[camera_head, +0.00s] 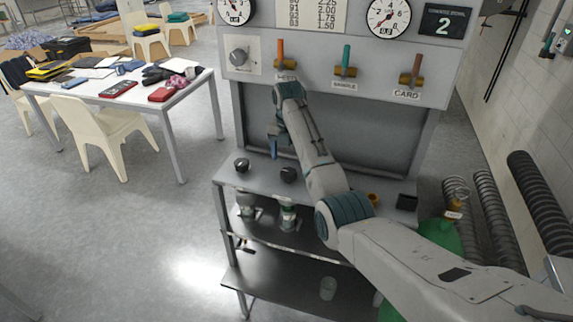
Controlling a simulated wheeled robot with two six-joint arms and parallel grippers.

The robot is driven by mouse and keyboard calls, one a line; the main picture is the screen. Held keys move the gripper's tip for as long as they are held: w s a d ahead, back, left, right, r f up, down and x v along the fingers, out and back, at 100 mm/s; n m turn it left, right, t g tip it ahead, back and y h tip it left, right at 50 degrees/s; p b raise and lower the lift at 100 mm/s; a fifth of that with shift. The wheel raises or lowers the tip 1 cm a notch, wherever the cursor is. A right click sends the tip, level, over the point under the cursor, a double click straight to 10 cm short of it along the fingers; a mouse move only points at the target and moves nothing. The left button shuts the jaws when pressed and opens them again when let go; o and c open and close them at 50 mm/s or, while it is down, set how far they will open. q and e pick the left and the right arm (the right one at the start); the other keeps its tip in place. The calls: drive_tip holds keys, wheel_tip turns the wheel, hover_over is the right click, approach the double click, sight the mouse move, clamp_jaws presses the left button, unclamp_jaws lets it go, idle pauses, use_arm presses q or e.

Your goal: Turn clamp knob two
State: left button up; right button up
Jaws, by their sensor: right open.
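Two black clamp knobs stand on the front ledge of the grey machine: one at the left (242,165) and one to its right (289,174). I see no numbers on them, so I cannot tell for certain which is knob two. My right gripper (274,148) hangs in front of the machine's dark panel, above and between the two knobs as seen here. It is open, appears empty and seems apart from both knobs. My right forearm crosses the ledge and hides part of it to the right of the second knob. My left gripper is out of view.
Orange, green and brown levers (346,62) line the upper panel, with gauges (389,15) above. A lower shelf (262,235) holds small fittings. A green cylinder (437,238) and coiled hoses (487,210) crowd the right. Open floor lies at left, before a white table (176,108).

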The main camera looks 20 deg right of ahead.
sight(289, 171)
drive_tip(key=f+p, duration=0.1)
drive_tip(key=s+f, duration=0.1)
drive_tip(key=f, duration=0.1)
drive_tip(key=shift+f+p, duration=0.1)
drive_tip(key=shift+p, duration=0.3)
drive_tip(key=shift+w+f, duration=0.2)
drive_tip(key=shift+f, duration=0.65)
drive_tip(key=shift+w+f, duration=0.15)
drive_tip(key=shift+f, duration=0.15)
drive_tip(key=shift+r, duration=0.1)
drive_tip(key=shift+c, duration=0.9)
drive_tip(key=c, duration=0.7)
drive_tip(key=shift+c, duration=0.6)
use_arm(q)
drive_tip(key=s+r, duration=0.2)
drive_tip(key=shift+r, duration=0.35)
